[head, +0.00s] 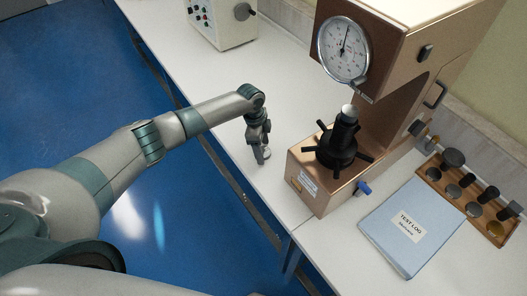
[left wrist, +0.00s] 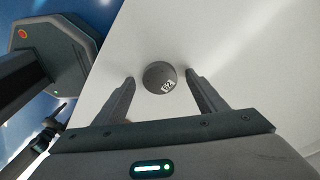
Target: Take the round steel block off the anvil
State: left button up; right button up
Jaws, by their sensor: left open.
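A round grey steel block (left wrist: 160,75) with a number marked on its face lies on the white bench top, between the two spread fingers of my left gripper (left wrist: 160,88) in the left wrist view. It shows a gap to either finger. In the head view my left gripper (head: 262,150) points down at the bench, left of the brown hardness tester (head: 330,185), with a small part of the block (head: 267,153) showing at its tips. The tester's black spoked handwheel and post (head: 337,148) carry a pale metal anvil top (head: 349,111). My right gripper is not in view.
A round dial (head: 344,50) sits on the tester's head above the anvil. A blue test log (head: 412,226) and a wooden rack (head: 432,180) of dark parts lie at the right. A pale control box (head: 222,22) stands behind. Bare bench lies around my left gripper.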

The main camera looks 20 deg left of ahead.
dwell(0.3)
pick_arm(q)
jog(key=c, duration=1.5)
jog(key=shift+r, duration=0.15)
jog(key=shift+r+b, duration=1.6)
jog(key=shift+r, duration=3.35)
